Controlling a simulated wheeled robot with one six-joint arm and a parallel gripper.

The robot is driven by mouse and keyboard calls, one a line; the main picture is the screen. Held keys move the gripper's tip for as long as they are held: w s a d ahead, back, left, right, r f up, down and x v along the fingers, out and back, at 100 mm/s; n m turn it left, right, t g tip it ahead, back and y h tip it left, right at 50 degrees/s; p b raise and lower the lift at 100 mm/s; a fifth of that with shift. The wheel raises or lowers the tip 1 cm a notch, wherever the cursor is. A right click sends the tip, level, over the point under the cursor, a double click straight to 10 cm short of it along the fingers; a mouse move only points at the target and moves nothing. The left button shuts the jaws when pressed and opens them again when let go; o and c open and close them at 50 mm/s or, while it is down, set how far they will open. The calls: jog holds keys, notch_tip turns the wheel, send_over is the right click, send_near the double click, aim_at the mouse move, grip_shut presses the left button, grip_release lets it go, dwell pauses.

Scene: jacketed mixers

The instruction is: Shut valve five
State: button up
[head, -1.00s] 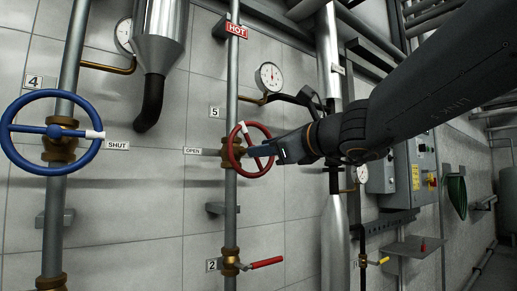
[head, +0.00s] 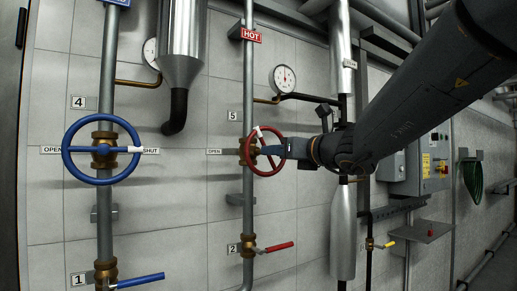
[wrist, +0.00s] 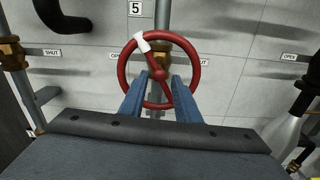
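Valve five is a red handwheel (head: 279,167) on a brass body on a vertical grey pipe, below the number 5 plate (head: 233,115). Its white rim mark (wrist: 142,43) is at the upper left in the wrist view, between the side plates and nearer the top. The OPEN plate (head: 214,152) is left of the wheel; a partly covered plate (wrist: 204,56) shows at its right in the wrist view. My gripper (wrist: 160,80) is at the wheel, its blue fingers apart on either side below the hub. Contact with the spokes cannot be told.
The HOT sign (head: 251,36) is on the pipe above. Left is a blue handwheel (head: 73,171), its white mark toward SHUT. Below are a red lever (head: 279,247) and a blue lever (head: 140,280). A gauge (head: 283,78) and a silver jacketed pipe (head: 343,230) are close by.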

jog(key=p+x, duration=0.1)
jog(key=x, duration=0.4)
jog(key=shift+w+a+p, duration=0.25)
jog(key=shift+p, duration=0.1)
